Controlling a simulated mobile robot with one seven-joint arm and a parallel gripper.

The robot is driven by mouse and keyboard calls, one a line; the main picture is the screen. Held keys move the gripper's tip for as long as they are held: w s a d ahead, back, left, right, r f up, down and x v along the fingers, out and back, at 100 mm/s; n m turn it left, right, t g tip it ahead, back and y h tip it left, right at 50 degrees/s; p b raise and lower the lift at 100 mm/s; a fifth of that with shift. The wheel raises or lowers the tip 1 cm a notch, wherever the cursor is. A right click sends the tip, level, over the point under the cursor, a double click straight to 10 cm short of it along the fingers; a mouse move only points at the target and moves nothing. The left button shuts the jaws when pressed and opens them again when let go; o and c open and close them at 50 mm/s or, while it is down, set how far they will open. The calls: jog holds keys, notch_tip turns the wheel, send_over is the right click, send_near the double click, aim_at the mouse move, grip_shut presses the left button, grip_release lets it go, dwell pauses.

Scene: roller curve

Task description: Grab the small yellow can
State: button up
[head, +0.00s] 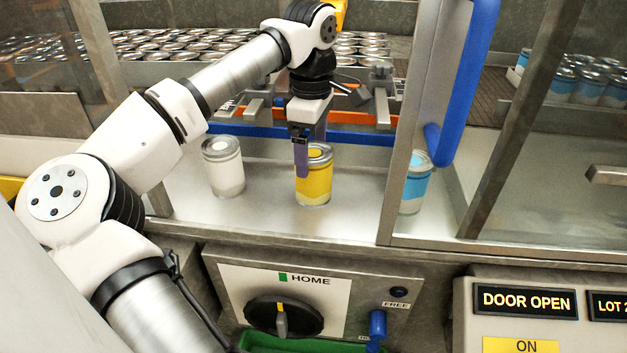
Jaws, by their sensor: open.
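The small yellow can (317,185) stands upright on the metal shelf inside the open cabinet. It has a silver lid and a pale lower band. My gripper (308,165) points down right at the can, with one purple finger in front of its upper left side. The other finger is mostly hidden behind, near the lid. The jaws are open, and I cannot tell whether a finger touches the can.
A white can (223,167) stands to the left and a blue can (414,184) to the right, beside the door post with its blue handle (462,90). A blue rail (260,130) runs behind. Many cans (165,47) fill the back. A control panel (310,300) is below the shelf.

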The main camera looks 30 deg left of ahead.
notch_tip(320, 180, down, 4)
jog(key=shift+f+b, duration=0.1)
jog(key=shift+b, duration=1.15)
jog(key=c, duration=1.1)
jog(key=shift+c, duration=0.2)
